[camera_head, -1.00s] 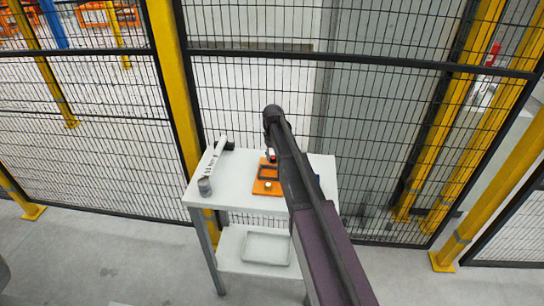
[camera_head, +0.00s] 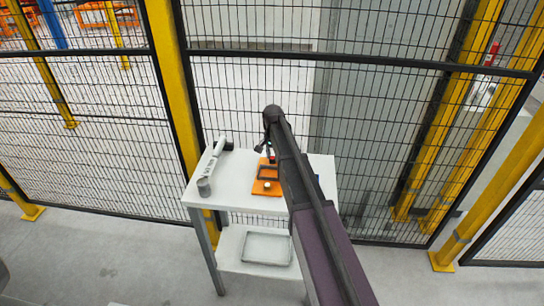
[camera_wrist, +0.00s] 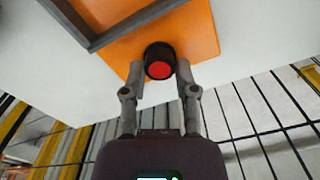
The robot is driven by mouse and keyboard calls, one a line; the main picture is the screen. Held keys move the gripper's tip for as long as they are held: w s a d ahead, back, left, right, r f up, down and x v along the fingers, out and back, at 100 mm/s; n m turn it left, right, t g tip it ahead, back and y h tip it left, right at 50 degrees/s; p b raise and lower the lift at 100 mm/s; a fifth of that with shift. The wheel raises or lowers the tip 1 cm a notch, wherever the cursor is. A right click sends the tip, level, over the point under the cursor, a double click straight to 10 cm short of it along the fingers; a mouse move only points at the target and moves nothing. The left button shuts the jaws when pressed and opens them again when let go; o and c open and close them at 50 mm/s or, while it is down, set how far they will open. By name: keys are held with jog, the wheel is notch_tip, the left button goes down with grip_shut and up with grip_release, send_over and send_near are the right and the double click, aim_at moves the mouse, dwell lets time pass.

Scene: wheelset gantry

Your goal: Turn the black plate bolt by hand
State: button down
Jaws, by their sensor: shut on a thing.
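The black plate bolt (camera_wrist: 160,55) is a short round black piece with a red end face in the wrist view. It stands at the orange plate (camera_wrist: 200,30), near its edge. My gripper (camera_wrist: 160,70) has one finger on each side of the bolt and is shut on it. The orange plate (camera_head: 268,188) lies on the white table in the head view, with a dark frame (camera_wrist: 88,42) on it. In the head view my arm hides part of the plate, and the bolt is hard to make out there.
The white table (camera_head: 228,190) stands against a mesh fence (camera_head: 250,90) with yellow posts. A long grey-white tool (camera_head: 213,166) lies on its left side. A tray (camera_head: 267,248) sits on the lower shelf.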

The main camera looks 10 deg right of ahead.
jog(key=m, duration=0.4)
jog(key=shift+w+a+m, duration=0.1)
jog(key=shift+m, duration=0.2)
jog(key=m, duration=0.4)
jog(key=shift+m, duration=0.4)
jog(key=c, duration=0.7)
grip_release()
jog(key=shift+o, duration=0.2)
jog(key=shift+s+r, duration=0.2)
